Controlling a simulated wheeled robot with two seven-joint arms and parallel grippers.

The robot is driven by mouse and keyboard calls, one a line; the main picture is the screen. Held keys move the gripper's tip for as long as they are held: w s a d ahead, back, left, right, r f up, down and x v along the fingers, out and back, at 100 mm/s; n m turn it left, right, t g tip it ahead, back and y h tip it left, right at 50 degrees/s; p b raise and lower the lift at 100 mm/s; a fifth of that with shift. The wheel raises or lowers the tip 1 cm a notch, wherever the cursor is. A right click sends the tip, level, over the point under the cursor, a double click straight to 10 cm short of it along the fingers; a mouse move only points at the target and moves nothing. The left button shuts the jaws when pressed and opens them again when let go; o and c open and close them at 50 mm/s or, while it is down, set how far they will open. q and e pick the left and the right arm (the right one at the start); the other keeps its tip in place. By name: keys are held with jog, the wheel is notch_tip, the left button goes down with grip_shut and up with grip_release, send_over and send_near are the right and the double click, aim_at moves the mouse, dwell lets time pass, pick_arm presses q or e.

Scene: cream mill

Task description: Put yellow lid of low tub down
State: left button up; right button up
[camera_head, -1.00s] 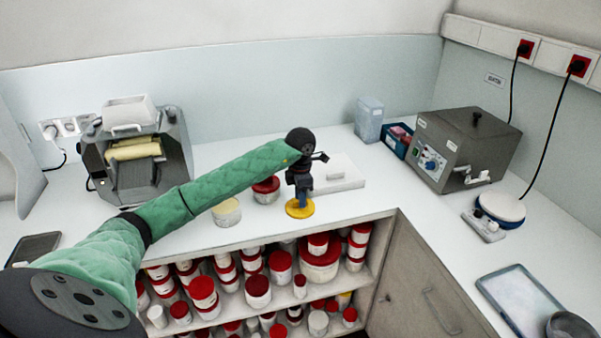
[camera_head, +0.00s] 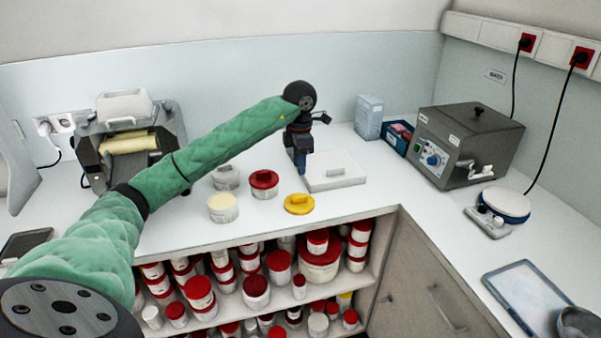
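The yellow lid (camera_head: 299,205) lies flat on the white counter near its front edge, its raised grip on top. My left gripper (camera_head: 301,172) hangs pointing down, above and behind the lid, apart from it and holding nothing visible. Its fingers overlap from this side, so their gap does not show. A low tub (camera_head: 222,208) with pale cream content stands without a lid to the left of the yellow lid. My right gripper is not in view.
A red-lidded tub (camera_head: 264,184) and a grey-white tub (camera_head: 226,177) stand behind. A white slab with a grip (camera_head: 340,175) lies right of my gripper. A roller mill (camera_head: 135,145) is at left, a grey heating box (camera_head: 465,145) at right. Shelves below hold several red-lidded tubs.

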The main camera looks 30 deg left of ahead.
pick_arm(q)
jog(key=d+f+n+t+h, duration=0.3)
jog(key=d+h, duration=0.3)
jog(key=d, duration=0.4)
jog(key=s+d+f+n+t+h, duration=0.1)
jog(key=d+f+n+t+h, duration=0.2)
jog(key=d+h, duration=0.55)
jog(key=d+f+n+t+h, duration=0.3)
jog(key=d+n, duration=0.1)
jog(key=d, duration=0.9)
jog(key=s+a+f+n+t+y, duration=0.2)
jog(key=a+f+n+y, duration=0.1)
jog(key=f+n+y, duration=0.4)
jog(key=s+a+f+n+t+y, duration=0.2)
jog(key=s+a+f+n+y, duration=0.15)
jog(key=f+n, duration=0.6)
jog(key=s+a+f+n+t+y, duration=0.2)
jog(key=f+n+y, duration=0.45)
jog(key=n, duration=0.25)
jog(key=s+f+n+g+y, duration=0.1)
jog(key=s+f+n+g, duration=0.45)
jog(key=s+f, duration=0.9)
jog(key=s+d+f+g, duration=0.2)
jog(key=s+f+g, duration=0.1)
jog(key=s, duration=0.5)
jog(key=s+d+f+n+g+h, duration=0.1)
jog(key=s+d+f+g, duration=0.2)
jog(key=s, duration=0.6)
jog(key=shift+f+g, duration=0.5)
jog(key=shift+g, duration=0.65)
